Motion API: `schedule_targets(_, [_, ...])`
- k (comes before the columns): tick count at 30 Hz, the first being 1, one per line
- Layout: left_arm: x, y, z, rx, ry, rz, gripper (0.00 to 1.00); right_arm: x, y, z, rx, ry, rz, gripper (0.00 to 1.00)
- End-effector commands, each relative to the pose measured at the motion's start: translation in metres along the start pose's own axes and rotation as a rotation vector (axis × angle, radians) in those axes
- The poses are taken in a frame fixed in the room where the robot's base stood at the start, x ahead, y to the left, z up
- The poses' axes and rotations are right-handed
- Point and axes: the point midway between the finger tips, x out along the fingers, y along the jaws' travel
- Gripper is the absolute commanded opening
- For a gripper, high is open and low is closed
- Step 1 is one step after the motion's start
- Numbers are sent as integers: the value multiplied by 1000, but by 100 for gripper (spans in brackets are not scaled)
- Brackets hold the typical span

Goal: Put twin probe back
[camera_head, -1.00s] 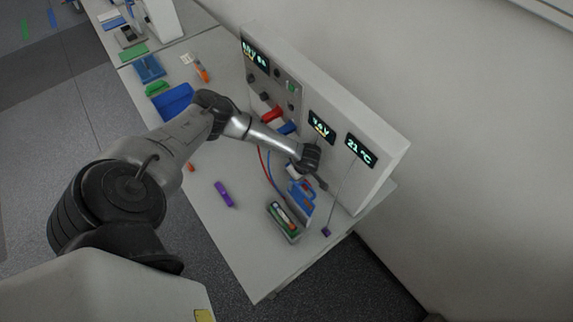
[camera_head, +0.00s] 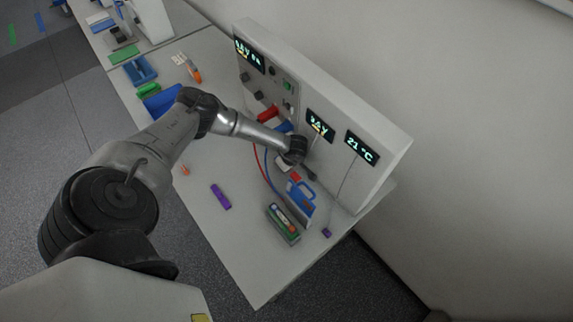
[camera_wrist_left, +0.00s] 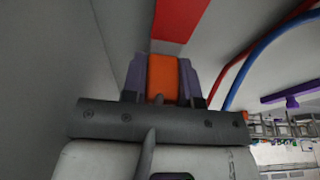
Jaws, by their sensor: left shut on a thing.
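My left gripper (camera_wrist_left: 162,72) is shut on an orange block (camera_wrist_left: 162,78), apparently the body of the twin probe. Its grey-purple fingers press on both sides of the block. A red strip (camera_wrist_left: 180,18) lies just beyond it in the left wrist view. A red cable (camera_head: 258,165) and a blue cable (camera_head: 270,172) hang from the cycler and also show to the right of the fingers. In the head view, the wrist hides most of the gripper, close to the cycler front. A blue stand (camera_head: 301,198) is just below it. My right gripper is not in view.
The white cycler (camera_head: 375,180) with lit displays stands along the wall. A green-edged tray of small items (camera_head: 283,223), a purple object (camera_head: 220,196) and a blue bin (camera_head: 160,101) are on the table (camera_head: 250,265). The table's front is mostly clear.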

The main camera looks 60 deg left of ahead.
Motion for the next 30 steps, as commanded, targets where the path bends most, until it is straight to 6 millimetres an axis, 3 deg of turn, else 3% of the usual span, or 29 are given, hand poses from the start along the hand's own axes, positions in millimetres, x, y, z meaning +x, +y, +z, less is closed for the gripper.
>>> schedule_targets(4, [5,0,1,0,0,0,0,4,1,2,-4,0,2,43])
schedule_targets(5, [4,0,1,0,0,0,29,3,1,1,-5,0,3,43])
schedule_targets(12, [3,0,1,0,0,0,52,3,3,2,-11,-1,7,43])
schedule_targets(23, [-4,0,0,0,0,1,53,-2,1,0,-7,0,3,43])
schedule_targets(30, [-42,1,0,1,-1,3,53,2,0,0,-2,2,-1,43])
